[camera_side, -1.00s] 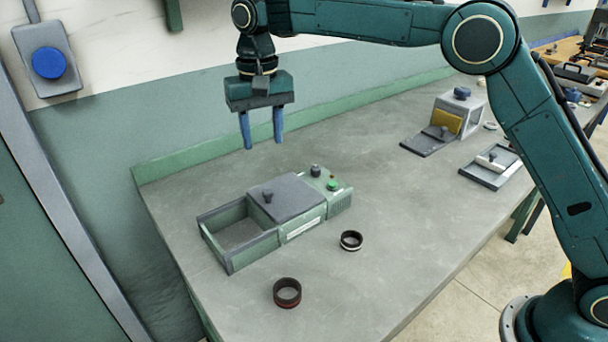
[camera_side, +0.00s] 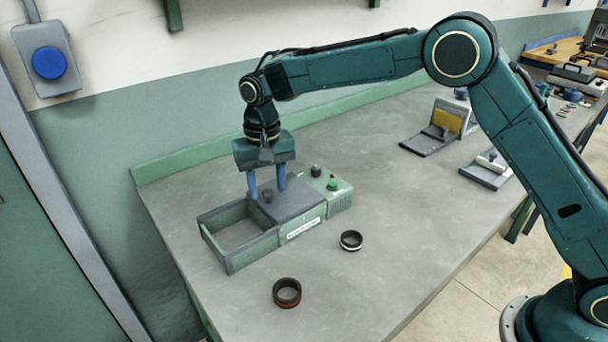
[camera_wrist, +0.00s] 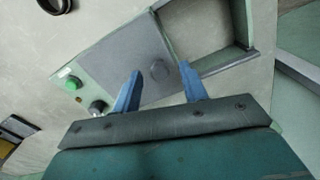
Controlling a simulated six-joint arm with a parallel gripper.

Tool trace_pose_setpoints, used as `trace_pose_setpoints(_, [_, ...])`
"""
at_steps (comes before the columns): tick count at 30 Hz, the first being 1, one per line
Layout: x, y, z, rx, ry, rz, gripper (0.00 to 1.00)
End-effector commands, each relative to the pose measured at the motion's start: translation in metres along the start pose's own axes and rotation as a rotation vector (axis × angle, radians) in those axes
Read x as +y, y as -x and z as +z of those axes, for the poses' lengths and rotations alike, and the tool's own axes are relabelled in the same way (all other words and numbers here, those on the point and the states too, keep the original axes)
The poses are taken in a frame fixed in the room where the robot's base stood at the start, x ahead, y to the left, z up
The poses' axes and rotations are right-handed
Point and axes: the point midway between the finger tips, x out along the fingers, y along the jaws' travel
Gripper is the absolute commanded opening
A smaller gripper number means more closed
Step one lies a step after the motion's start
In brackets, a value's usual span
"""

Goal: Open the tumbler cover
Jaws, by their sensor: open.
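The tumbler cover (camera_side: 297,203) is a flat grey sliding plate with a small round knob (camera_side: 267,196) on it. It lies over the right part of the green tumbler box (camera_side: 228,264), whose left compartment is uncovered. My gripper (camera_side: 267,193) points down just above the cover with its two blue fingers apart. In the wrist view the fingers (camera_wrist: 160,85) stand either side of the knob (camera_wrist: 159,70), a little short of it in the picture. The cover (camera_wrist: 125,58) fills the middle of that view. Whether a finger touches the knob cannot be told.
The box's control end has a green button (camera_side: 333,184) and a dark knob (camera_side: 315,171). Two dark rings lie on the bench in front, one red-banded (camera_side: 287,293) and one white-banded (camera_side: 351,240). A grey fixture with a yellow panel (camera_side: 446,121) stands at the back right.

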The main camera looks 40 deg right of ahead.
Motion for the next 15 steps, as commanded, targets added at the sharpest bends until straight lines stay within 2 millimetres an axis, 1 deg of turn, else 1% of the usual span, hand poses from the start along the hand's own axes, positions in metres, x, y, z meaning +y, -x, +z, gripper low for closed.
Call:
trace_pose_setpoints(7, [0.0000, -0.0008, 0.0000, 0.000, 0.000, 0.000, 0.43])
trace_pose_setpoints(8, [0.0000, -0.0008, 0.0000, 0.000, 0.000, 0.000, 0.41])
trace_pose_setpoints(12, [0.0000, -0.0006, 0.0000, 0.000, 0.000, 0.000, 0.13])
trace_pose_setpoints(14, [0.0000, -0.0006, -0.0001, 0.000, 0.000, 0.000, 0.02])
trace_pose_setpoints(15, [0.0000, -0.0006, 0.0000, 0.000, 0.000, 0.000, 0.00])
